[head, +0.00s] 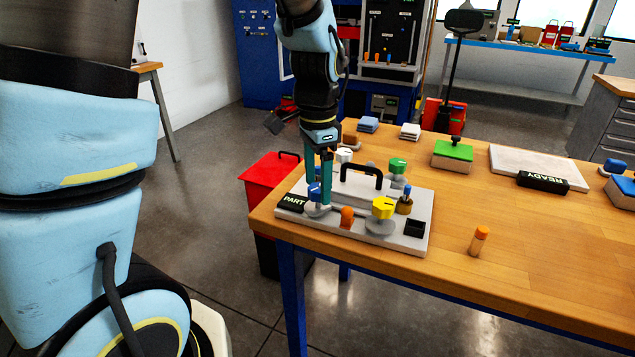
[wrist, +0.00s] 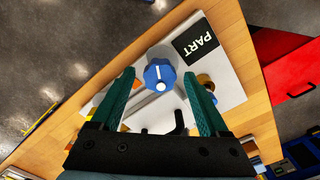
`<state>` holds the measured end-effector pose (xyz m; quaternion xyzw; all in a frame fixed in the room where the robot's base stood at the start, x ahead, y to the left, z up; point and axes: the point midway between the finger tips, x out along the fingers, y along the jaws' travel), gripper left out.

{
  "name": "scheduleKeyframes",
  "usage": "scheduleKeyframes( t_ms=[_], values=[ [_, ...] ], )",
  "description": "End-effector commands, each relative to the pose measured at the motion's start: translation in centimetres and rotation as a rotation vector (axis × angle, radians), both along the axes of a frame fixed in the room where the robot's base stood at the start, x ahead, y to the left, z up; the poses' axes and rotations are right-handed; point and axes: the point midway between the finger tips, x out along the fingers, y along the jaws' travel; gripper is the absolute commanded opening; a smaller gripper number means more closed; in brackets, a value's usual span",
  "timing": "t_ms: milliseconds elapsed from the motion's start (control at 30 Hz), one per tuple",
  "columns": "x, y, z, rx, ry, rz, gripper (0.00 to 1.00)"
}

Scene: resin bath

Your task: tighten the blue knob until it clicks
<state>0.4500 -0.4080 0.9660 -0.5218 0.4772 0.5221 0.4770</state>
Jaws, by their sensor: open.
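The blue knob (head: 315,191) stands at the left front of a pale fixture plate (head: 340,233), by a black label reading PART (head: 292,202). In the wrist view the blue knob (wrist: 161,74), with a white pointer line, lies between and a little beyond the tips of my two green fingers. My gripper (head: 319,190) points down over the knob, and its fingers are apart with nothing held. In the wrist view my gripper (wrist: 160,80) shows a clear gap on both sides of the knob. I cannot tell the exact height of the fingertips against the knob.
The plate also carries a yellow knob (head: 383,207), a green knob (head: 397,165), a white knob (head: 344,155), a black handle (head: 362,170) and an orange piece (head: 347,217). A red bin (head: 268,190) stands left of the wooden table (head: 500,290). An orange-capped vial (head: 478,240) stands on the table.

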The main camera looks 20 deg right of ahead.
Motion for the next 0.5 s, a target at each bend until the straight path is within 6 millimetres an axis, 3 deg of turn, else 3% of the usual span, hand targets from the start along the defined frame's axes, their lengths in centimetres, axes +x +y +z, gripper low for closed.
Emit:
scheduleKeyframes(
  t_ms=[500],
  values=[
    [0.1, -0.1, 8.9, -0.003, -0.003, 0.000, 0.78]
  ],
)
